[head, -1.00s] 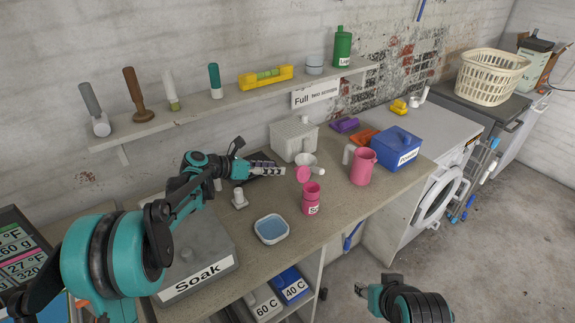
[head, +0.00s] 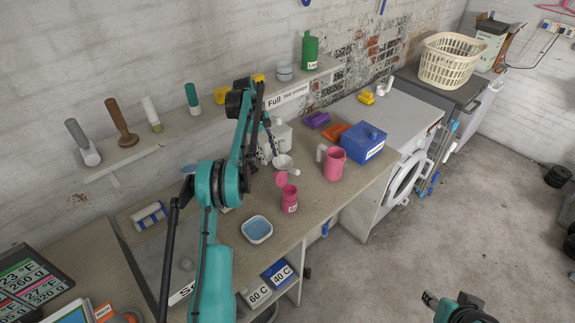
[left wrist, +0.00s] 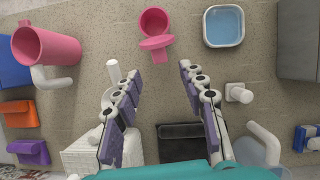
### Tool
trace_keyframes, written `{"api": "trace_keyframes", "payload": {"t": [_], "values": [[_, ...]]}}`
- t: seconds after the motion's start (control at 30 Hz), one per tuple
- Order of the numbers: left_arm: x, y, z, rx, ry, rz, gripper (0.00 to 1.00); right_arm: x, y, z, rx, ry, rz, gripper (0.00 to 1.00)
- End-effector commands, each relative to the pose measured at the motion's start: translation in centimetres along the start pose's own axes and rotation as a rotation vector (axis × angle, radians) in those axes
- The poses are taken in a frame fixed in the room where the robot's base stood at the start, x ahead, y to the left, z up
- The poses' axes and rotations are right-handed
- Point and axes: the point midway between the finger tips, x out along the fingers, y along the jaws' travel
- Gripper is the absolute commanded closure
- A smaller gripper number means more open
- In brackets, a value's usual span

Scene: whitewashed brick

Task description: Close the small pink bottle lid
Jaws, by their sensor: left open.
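The small pink bottle (head: 289,203) stands upright on the counter, its hinged lid (head: 281,179) raised open on the side towards the wall. In the left wrist view the round mouth of the bottle (left wrist: 153,20) shows at top centre, with the lid (left wrist: 157,43) just below it. My left gripper (head: 270,148) is over the back of the counter, pointing down. In the left wrist view its open fingers (left wrist: 160,70) are spread and empty, the lid lying beyond the gap between their tips. Of my right gripper (head: 431,299), only part shows at bottom right; its jaws are unclear.
A white funnel (head: 284,162) stands close behind the bottle. A pink jug (head: 334,165) and blue box (head: 363,143) are to the right. A dish of blue liquid (head: 257,229) is in front left. A wall shelf (head: 130,152) runs behind the counter.

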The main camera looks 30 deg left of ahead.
Motion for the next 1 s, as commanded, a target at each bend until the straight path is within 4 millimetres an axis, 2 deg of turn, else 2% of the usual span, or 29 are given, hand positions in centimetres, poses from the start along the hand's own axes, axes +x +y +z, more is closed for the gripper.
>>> {"api": "trace_keyframes", "payload": {"t": [0.1,0.33,0.5,0.73,0.77,0.9,1.0], "values": [[2.3,0.1,0.0,0.001,0.0,0.001,0.59,0.5,0.0,0.3,0.0,0.0,0.0,0.58],[5.6,0.1,0.1,-0.001,0.0,0.003,0.59,0.7,0.0,0.5,0.0,0.0,0.0,0.58],[6.5,0.1,0.1,-0.001,0.0,0.004,0.59,0.8,0.0,0.6,0.0,0.0,0.0,0.58],[6.6,0.1,0.1,-0.001,0.0,0.004,0.59,0.8,0.0,0.6,0.0,0.0,0.0,0.58],[6.6,0.1,0.1,-0.001,0.0,0.004,0.64,0.8,0.0,0.6,0.0,0.0,0.0,0.58],[6.6,0.1,0.1,-0.001,0.0,0.004,1.0,0.8,0.0,0.6,0.0,0.0,0.0,0.58],[6.6,0.1,0.1,-0.001,0.0,0.004,1.0,0.8,0.0,0.6,0.0,0.0,0.0,0.58]]}}
